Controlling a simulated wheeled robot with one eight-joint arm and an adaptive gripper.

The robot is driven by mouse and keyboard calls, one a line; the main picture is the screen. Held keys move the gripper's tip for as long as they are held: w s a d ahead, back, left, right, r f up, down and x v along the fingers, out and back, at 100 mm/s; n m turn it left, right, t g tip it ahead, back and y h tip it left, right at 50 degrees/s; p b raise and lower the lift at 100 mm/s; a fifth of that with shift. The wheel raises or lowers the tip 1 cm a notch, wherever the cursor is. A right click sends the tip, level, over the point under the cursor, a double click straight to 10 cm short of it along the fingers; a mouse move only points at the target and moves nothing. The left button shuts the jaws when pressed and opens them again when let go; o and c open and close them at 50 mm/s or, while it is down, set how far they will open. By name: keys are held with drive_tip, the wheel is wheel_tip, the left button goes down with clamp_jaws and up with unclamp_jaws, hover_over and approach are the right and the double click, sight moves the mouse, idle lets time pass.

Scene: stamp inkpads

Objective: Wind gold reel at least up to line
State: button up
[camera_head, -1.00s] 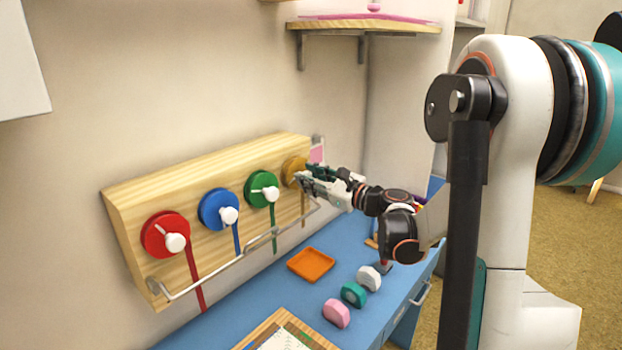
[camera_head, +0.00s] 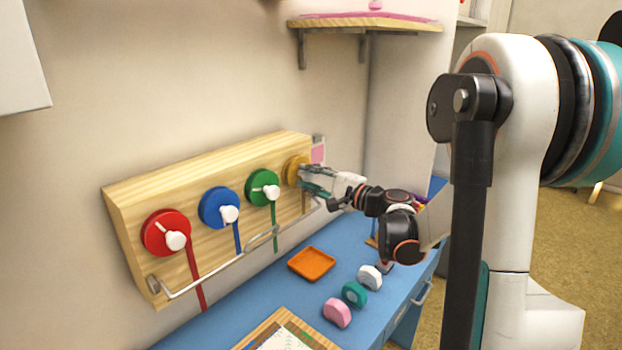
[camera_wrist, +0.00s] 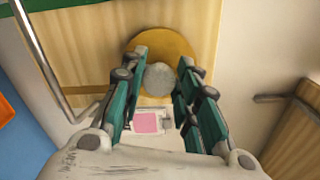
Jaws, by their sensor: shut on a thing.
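The gold reel (camera_head: 292,168) is mounted at the right end of the wooden board on the wall. In the wrist view the gold reel (camera_wrist: 178,45) shows as a disc with a round whitish crank knob (camera_wrist: 159,79) in front of it. My gripper (camera_head: 304,174) is at the reel's right side. In the wrist view my gripper (camera_wrist: 162,66) has its fingers on both sides of the knob, shut on it. The gold ribbon (camera_head: 304,201) hangs below the reel, partly hidden by my gripper. I cannot make out a line on the board.
Green (camera_head: 261,184), blue (camera_head: 214,205) and red (camera_head: 160,230) reels sit to the left on the board (camera_head: 120,220). A metal rail (camera_head: 215,272) runs along its front below. An orange tray (camera_head: 311,264) and several stamp-like pieces lie on the blue desk (camera_head: 290,298).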

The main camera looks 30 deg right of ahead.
drive_tip(key=shift+n, duration=1.2)
drive_tip(key=shift+f, duration=0.1)
drive_tip(key=o, duration=1)
drive_tip(key=shift+o, duration=0.2)
drive_tip(key=v, duration=1.2)
